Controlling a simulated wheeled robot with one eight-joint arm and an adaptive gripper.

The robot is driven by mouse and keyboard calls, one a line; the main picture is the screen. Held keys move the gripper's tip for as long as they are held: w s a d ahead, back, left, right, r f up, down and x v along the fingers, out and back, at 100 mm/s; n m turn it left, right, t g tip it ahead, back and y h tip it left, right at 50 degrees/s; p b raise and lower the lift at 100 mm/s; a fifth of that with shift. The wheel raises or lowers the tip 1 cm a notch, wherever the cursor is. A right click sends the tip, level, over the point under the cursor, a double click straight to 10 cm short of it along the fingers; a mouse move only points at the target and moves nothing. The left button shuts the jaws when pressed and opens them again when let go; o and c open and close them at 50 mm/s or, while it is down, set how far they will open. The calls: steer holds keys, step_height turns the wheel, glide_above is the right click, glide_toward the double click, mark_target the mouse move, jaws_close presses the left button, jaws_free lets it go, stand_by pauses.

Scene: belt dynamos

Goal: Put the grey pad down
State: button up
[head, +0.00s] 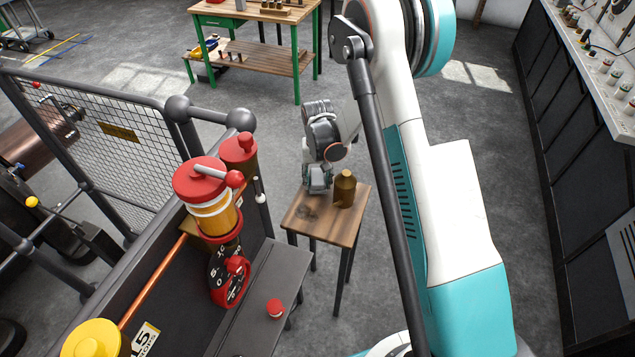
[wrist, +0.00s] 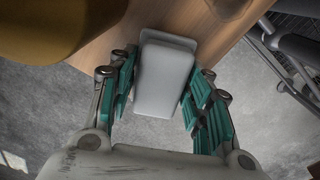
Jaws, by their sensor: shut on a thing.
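The grey pad (wrist: 163,82) is between the teal fingers of my gripper (wrist: 162,88) in the wrist view, and the gripper is shut on it. The pad is a pale block with a wider lip at its far end. That lip overlaps the edge of the small wooden table (wrist: 108,50) in this view. I cannot tell whether the pad touches the wood. In the head view my gripper (head: 318,187) points down over the back left part of the table (head: 325,230). The pad cannot be made out clearly there.
A brown bottle-like container (head: 344,189) stands on the table just right of my gripper; it fills the upper left of the wrist view (wrist: 55,25). A dark machine with red-capped cylinders (head: 207,190) stands left. A green-legged bench (head: 262,58) is behind.

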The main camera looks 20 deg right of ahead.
steer(key=shift+f, duration=0.45)
steer(key=shift+f, duration=0.15)
steer(key=o, duration=1.2)
